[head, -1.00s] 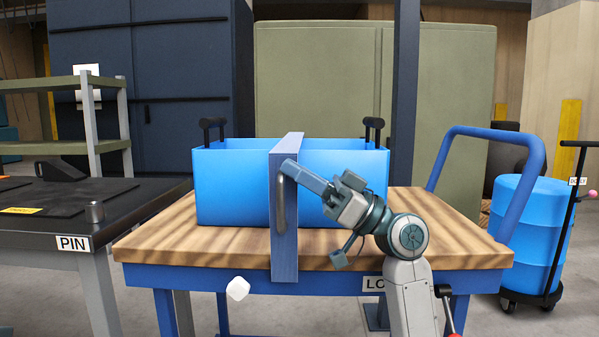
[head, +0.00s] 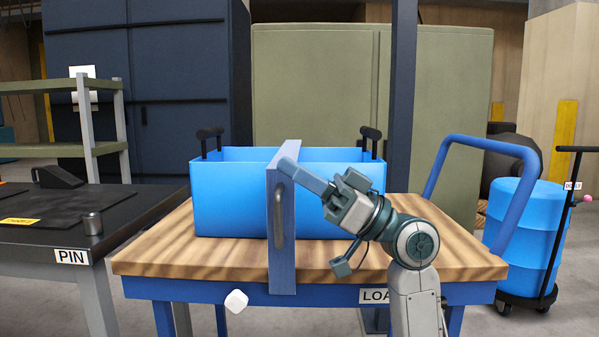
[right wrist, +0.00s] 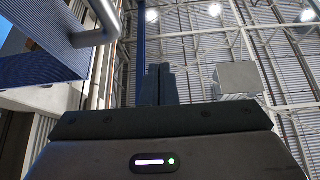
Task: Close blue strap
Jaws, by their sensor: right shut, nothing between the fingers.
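The blue strap (head: 283,262) is a flat bar standing upright against the front of the light blue bin (head: 228,210). Its top reaches back over the bin's open top, and its lower end hangs over the table's front edge. A grey handle (head: 279,215) is on its front face. My right gripper (head: 287,166) is shut and empty. Its fingertips overlap the strap's upper part, above the handle; I cannot tell whether they touch. In the right wrist view the shut fingers (right wrist: 160,84) point up, with the strap (right wrist: 40,45) and handle (right wrist: 100,35) to their left. My left gripper is not in view.
A black table (head: 40,235) marked PIN is at left. A blue barrel (head: 525,225) on a trolley and a blue rail (head: 440,160) are at right. A small white block (head: 236,300) shows below the table edge.

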